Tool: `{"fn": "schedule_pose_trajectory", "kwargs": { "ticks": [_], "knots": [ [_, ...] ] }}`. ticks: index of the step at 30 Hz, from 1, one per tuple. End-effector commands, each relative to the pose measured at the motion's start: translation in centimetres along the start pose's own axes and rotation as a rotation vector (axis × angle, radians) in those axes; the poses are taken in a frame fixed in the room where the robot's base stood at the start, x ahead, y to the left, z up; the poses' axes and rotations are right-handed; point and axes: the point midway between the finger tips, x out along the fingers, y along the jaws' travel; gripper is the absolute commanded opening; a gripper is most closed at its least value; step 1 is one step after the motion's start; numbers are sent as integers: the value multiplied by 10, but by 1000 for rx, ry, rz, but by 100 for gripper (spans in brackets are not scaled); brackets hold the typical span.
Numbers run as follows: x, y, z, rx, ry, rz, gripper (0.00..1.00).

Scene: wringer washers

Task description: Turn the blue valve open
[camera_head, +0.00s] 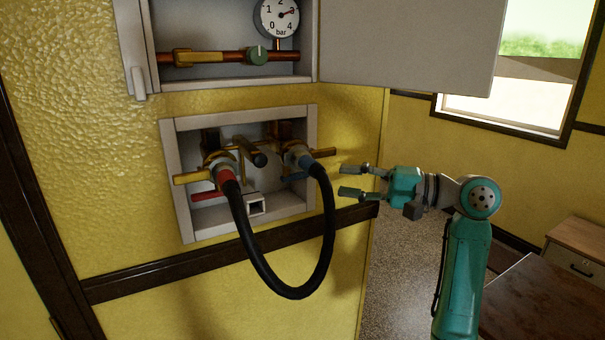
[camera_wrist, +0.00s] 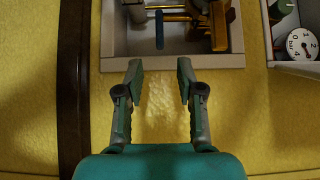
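The blue valve handle (camera_head: 293,177) is a short bar low on the right-hand fitting inside the recessed wall box (camera_head: 166,150). In the wrist view the blue bar (camera_wrist: 159,30) lies ahead of the fingers, roughly in line with the gap between them. My gripper (camera_head: 352,181) is to the right of the box, pointing left toward it. In the wrist view the gripper (camera_wrist: 160,76) is open, with nothing between its fingers and a gap before the handle. The black hose and its fitting partly hide the handle in the head view.
A black hose (camera_head: 328,245) loops out from the red-collared and blue-collared fittings. Brass handles (camera_head: 321,153) stick out of the box. A red handle (camera_head: 206,196) is at the left fitting. Above are a pressure gauge (camera_head: 278,17) and an open cabinet door (camera_head: 410,40).

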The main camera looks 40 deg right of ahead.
Motion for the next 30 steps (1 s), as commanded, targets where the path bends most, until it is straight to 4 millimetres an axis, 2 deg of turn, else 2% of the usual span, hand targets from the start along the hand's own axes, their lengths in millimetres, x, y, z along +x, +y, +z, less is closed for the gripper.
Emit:
{"fn": "schedule_pose_trajectory", "kwargs": {
  "ticks": [12, 18, 23, 30],
  "knots": [
    [67, 0, 1, 1, -3, -1, 38],
    [93, 0, 0, 0, -1, -1, 38],
    [103, 0, 0, -1, 0, -2, 38],
    [104, 0, 0, -1, 2, -1, 38]
  ]
}}
